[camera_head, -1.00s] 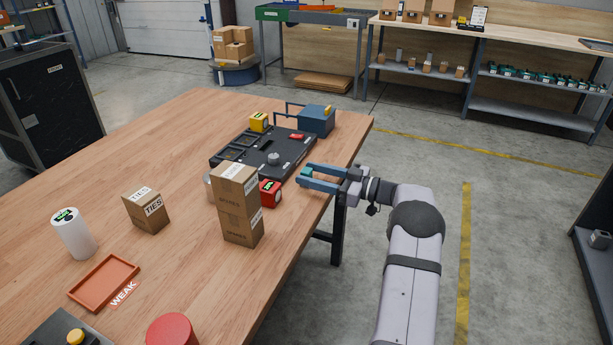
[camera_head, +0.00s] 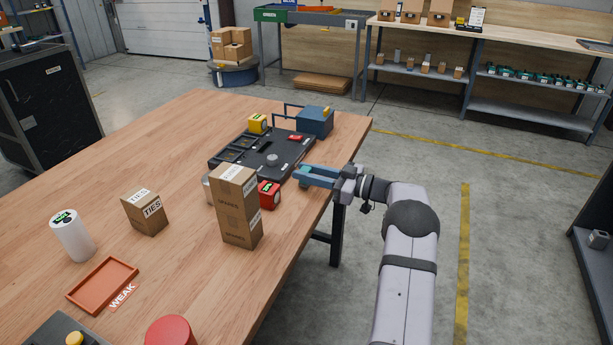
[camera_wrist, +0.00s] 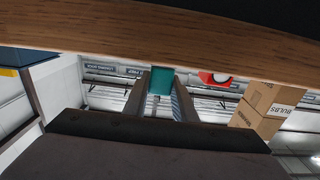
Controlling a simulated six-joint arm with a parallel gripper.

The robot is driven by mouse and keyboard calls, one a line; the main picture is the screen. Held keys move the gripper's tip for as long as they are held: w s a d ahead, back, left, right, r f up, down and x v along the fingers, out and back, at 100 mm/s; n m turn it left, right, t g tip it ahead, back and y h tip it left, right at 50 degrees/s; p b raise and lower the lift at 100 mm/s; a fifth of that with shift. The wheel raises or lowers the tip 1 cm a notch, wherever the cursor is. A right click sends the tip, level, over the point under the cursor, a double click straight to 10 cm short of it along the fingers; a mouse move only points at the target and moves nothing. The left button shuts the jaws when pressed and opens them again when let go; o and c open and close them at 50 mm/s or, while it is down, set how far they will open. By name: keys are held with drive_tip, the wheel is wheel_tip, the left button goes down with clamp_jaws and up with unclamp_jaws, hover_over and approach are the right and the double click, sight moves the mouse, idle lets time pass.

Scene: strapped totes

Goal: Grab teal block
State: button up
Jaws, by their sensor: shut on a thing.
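My gripper (camera_head: 300,177) is at the right edge of the wooden table, its blue fingers pointing left and shut on the teal block. In the head view, only a small part of the teal block (camera_head: 305,170) shows at the fingertips; the fingers cover the rest. In the wrist view, the teal block (camera_wrist: 160,82) sits between the two fingers of my gripper (camera_wrist: 160,90), near their tips.
A black tray (camera_head: 290,160) lies just left of the fingertips. A red box (camera_head: 269,194) and stacked cartons (camera_head: 239,215) stand nearer and to the left. A blue box (camera_head: 316,121) stands behind.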

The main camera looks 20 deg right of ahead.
sight(307, 169)
wheel_tip(307, 169, up, 9)
drive_tip(key=shift+r, duration=0.15)
